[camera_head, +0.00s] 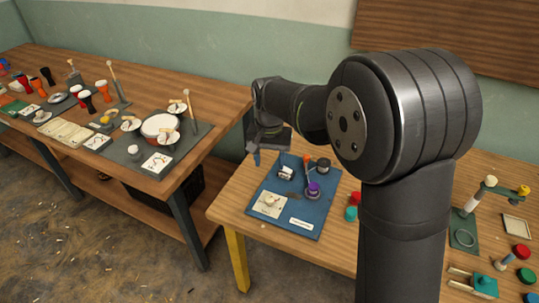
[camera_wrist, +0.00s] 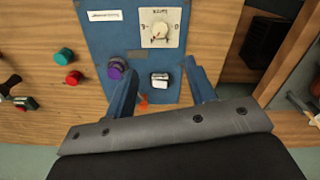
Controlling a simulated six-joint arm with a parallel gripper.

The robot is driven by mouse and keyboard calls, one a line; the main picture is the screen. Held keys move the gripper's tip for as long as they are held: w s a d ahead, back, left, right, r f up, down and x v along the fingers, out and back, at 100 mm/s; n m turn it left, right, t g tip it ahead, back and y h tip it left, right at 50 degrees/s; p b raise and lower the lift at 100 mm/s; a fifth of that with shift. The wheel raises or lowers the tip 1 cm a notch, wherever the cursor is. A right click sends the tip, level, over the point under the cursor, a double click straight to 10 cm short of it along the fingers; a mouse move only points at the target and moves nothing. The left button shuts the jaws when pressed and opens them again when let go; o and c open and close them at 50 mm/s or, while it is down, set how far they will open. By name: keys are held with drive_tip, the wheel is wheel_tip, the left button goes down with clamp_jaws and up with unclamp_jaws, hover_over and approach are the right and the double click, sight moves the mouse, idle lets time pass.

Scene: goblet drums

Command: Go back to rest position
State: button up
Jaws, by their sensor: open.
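My gripper (camera_wrist: 163,92) is open and empty in the wrist view, its two blue fingers apart above the blue board. In the head view my gripper (camera_head: 256,158) hangs at the upper left edge of that blue board (camera_head: 258,188). In the wrist view a small white and dark block (camera_wrist: 160,79) shows between the fingers, below them on the board. My arm stands at the right of the head view and hides part of the table behind it.
The board carries a dial plate (camera_head: 269,204), a purple knob (camera_head: 313,188), a dark round piece (camera_head: 322,165) and an orange-topped piece (camera_head: 306,160). Red and green knobs (camera_head: 353,205) stand right of it. A second table (camera_head: 70,55) at left holds several goblet drums.

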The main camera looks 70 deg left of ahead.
sight(270, 198)
drive_tip(key=shift+r, duration=0.8)
wheel_tip(270, 198, down, 18)
drive_tip(key=shift+r, duration=0.25)
idle(0.3)
